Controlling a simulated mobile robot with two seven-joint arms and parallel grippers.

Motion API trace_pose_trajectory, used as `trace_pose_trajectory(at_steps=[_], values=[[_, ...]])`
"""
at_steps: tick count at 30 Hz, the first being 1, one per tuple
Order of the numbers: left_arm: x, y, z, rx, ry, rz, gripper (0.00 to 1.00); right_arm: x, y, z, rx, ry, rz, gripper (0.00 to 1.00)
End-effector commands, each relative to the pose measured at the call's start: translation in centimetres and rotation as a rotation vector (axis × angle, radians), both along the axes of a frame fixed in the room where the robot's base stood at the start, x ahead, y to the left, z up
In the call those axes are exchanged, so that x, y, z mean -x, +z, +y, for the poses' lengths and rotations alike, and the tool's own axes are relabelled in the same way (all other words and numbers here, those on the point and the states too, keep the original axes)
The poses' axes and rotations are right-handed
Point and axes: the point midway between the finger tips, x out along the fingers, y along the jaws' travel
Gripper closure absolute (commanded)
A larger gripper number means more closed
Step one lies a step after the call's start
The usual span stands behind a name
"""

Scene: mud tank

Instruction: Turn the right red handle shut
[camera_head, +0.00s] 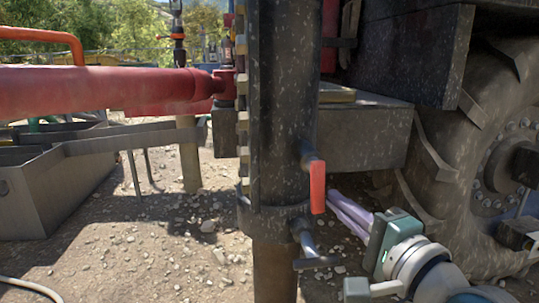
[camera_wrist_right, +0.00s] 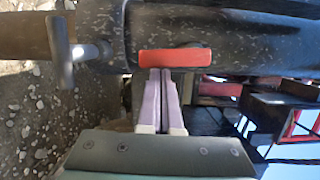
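The red handle (camera_head: 317,187) hangs upright from a short stub on the right side of the thick dark pipe (camera_head: 283,110). My right gripper (camera_head: 333,196) comes in from the lower right, its pale purple fingers pointing at the handle's lower half. In the right wrist view the red handle (camera_wrist_right: 175,58) lies crosswise just beyond the fingertips (camera_wrist_right: 163,72). The fingers are side by side, shut, with nothing visible between them. The tips are at the handle's edge; I cannot tell whether they touch it. My left gripper is not in view.
A grey metal T-shaped handle (camera_head: 317,262) sticks out of the pipe below the red one; it also shows in the wrist view (camera_wrist_right: 62,52). A big tyre (camera_head: 460,150) stands close on the right. A red cylinder (camera_head: 100,90) and grey trough (camera_head: 50,195) are left.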

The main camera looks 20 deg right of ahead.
Motion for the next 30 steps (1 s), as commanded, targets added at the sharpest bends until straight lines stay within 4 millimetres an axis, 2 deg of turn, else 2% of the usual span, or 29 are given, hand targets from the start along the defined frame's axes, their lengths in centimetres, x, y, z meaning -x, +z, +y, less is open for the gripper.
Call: trace_pose_trajectory(at_steps=[14,17,24,30], values=[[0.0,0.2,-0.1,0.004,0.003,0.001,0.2,0.3,0.1,0.1,-0.001,0.001,0.0,1.0],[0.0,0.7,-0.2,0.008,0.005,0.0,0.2,1.4,0.1,0.0,0.0,0.001,0.004,1.0],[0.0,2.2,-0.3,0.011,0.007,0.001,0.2,6.1,0.1,0.0,0.0,0.002,0.005,1.0],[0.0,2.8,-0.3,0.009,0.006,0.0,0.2,9.0,0.0,-0.1,0.0,0.002,0.002,1.0]])
